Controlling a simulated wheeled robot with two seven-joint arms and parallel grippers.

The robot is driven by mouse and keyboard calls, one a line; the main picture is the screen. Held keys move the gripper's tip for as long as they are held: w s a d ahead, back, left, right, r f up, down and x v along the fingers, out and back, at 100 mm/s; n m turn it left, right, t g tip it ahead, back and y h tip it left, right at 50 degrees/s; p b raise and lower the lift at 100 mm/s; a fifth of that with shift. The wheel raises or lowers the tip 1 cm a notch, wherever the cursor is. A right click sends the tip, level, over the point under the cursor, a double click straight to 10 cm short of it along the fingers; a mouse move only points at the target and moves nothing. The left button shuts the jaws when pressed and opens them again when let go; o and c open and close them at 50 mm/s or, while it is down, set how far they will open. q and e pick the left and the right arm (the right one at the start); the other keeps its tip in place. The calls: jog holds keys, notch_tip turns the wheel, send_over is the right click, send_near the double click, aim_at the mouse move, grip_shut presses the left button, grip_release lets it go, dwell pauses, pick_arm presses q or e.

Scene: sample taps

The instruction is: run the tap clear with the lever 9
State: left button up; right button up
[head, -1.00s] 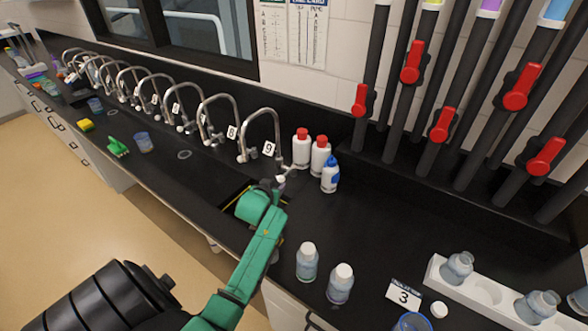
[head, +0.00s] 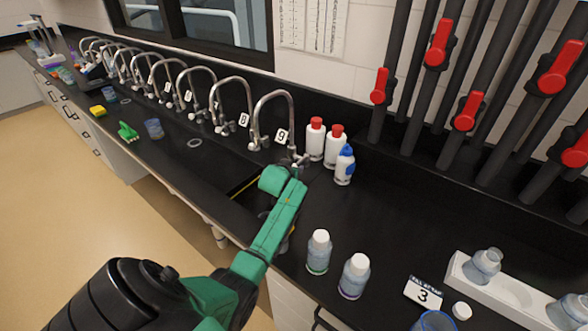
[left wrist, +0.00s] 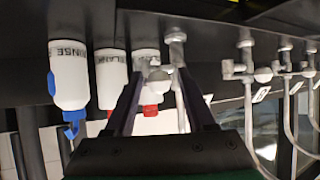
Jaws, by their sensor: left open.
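The tap labelled 9 (head: 259,118) is a silver gooseneck, last on the right in a row along the back of the black bench. Its small metal lever and valve sit low at its right side. My left gripper (head: 296,163) is at this valve, its fingers mostly hidden behind the green wrist. In the left wrist view, which is upside down, the open dark fingers of my left gripper (left wrist: 160,82) stand on either side of the grey lever (left wrist: 156,73). Whether they touch it I cannot tell. My right gripper is out of view.
Two red-capped white bottles (head: 315,140) and a blue-capped rinse bottle (head: 344,166) stand close right of the tap. Two white-capped sample bottles (head: 318,252) (head: 354,276) stand nearer. A white rack (head: 505,297) is at right. The sink lies under my arm.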

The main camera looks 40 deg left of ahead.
pick_arm(q)
jog(key=shift+r, duration=0.1)
jog(key=p+v, duration=0.7)
jog(key=shift+s+d, duration=0.25)
jog(key=shift+s, duration=0.05)
